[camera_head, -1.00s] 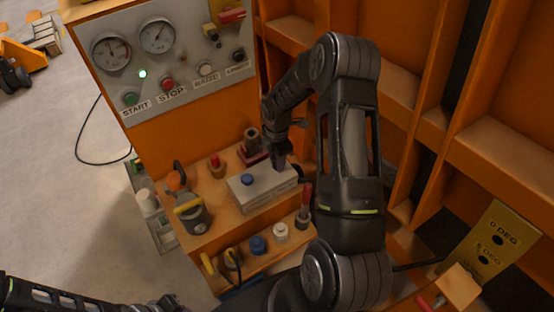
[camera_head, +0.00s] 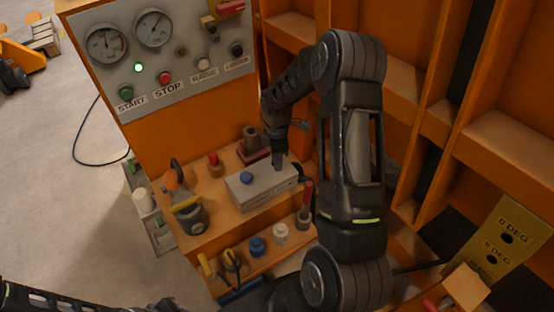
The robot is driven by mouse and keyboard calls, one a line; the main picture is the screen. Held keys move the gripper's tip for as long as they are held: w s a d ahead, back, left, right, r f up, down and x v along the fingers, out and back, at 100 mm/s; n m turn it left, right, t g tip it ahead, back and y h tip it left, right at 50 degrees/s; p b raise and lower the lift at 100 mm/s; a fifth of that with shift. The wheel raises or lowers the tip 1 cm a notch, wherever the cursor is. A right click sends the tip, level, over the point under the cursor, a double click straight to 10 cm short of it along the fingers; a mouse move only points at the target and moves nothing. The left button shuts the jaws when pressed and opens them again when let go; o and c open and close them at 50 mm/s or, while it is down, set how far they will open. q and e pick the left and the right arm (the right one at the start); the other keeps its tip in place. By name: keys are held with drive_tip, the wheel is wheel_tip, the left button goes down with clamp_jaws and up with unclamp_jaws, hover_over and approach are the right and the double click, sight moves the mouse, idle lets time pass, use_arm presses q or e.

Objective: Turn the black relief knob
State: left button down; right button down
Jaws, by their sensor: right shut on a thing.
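My right gripper (camera_head: 279,163) points down at the right part of the box top. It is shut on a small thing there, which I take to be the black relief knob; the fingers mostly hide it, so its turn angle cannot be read. My left arm runs along the bottom left edge, and its gripper fingers do not show.
A panel (camera_head: 205,75) with two gauges, a lit green lamp, and START and STOP buttons stands behind. Several small plugs and tools line the lower shelf (camera_head: 270,262). Orange ribs rise at right.

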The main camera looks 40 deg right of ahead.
drive_tip(key=c, duration=1)
unclamp_jaws()
drive_tip(key=shift+o, duration=0.2)
wheel_tip(320, 180, up, 8)
drive_tip(key=shift+f+b, duration=0.1)
drive_tip(key=shift+b, duration=0.4)
drive_tip(key=shift+s, duration=0.1)
